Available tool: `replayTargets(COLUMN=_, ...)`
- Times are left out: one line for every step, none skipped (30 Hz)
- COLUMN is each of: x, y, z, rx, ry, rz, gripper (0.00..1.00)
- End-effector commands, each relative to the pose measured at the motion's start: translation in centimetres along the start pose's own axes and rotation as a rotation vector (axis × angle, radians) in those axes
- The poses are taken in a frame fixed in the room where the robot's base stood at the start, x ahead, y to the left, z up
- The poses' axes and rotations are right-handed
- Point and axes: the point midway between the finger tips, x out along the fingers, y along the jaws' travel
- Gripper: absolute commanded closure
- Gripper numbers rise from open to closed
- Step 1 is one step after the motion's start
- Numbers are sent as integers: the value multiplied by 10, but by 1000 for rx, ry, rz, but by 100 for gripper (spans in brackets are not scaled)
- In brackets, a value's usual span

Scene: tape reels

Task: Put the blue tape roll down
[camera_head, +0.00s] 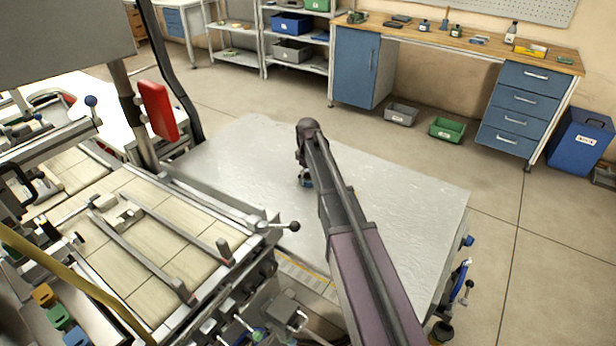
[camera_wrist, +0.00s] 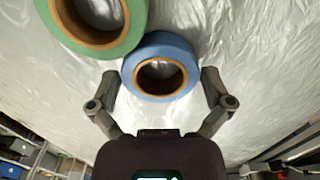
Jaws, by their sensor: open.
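The blue tape roll (camera_wrist: 162,45) has a brown core and shows in the wrist view between the two fingers of my gripper (camera_wrist: 161,76). The fingers are open, one on each side of the roll; I cannot tell whether either touches it. The roll seems to rest on the wrinkled silvery table top (camera_wrist: 245,45). A green tape roll (camera_wrist: 128,40) with a brown core lies just left of it, touching or nearly so. In the head view only a small blue bit shows below my gripper; my arm hides the rest, and the green roll cannot be made out.
The metal table (camera_head: 410,200) is otherwise largely bare around my arm. A machine bed (camera_head: 150,255) with rails and a lever stands close on its left. A workbench (camera_head: 450,40) with blue drawers, bins on the floor and a blue waste bin (camera_head: 578,140) stand farther back.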

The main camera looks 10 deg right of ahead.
Motion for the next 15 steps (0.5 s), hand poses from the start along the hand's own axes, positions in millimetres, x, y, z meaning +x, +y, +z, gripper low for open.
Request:
replayTargets(x=0, y=0, z=0, rx=0, ry=0, rz=0, gripper=0)
replayTargets(x=-1, y=0, z=0, rx=0, ry=0, rz=0, gripper=0)
replayTargets(x=-2, y=0, z=0, rx=0, ry=0, rz=0, gripper=0)
replayTargets(x=-2, y=0, z=0, rx=0, ry=0, rz=0, gripper=0)
replayTargets(x=-3, y=0, z=0, rx=0, ry=0, rz=0, gripper=0)
replayTargets(x=-5, y=0, z=0, rx=0, ry=0, rz=0, gripper=0)
replayTargets(x=-6, y=0, z=0, rx=0, ry=0, rz=0, gripper=0)
replayTargets(x=-8, y=0, z=0, rx=0, ry=0, rz=0, gripper=0)
replayTargets(x=-10, y=0, z=0, rx=0, ry=0, rz=0, gripper=0)
replayTargets(x=-12, y=0, z=0, rx=0, ry=0, rz=0, gripper=0)
replayTargets(x=-14, y=0, z=0, rx=0, ry=0, rz=0, gripper=0)
replayTargets(x=-16, y=0, z=0, rx=0, ry=0, rz=0, gripper=0)
replayTargets(x=-19, y=0, z=0, rx=0, ry=0, rz=0, gripper=0)
replayTargets(x=-21, y=0, z=0, rx=0, ry=0, rz=0, gripper=0)
replayTargets(x=-24, y=0, z=0, rx=0, ry=0, rz=0, gripper=0)
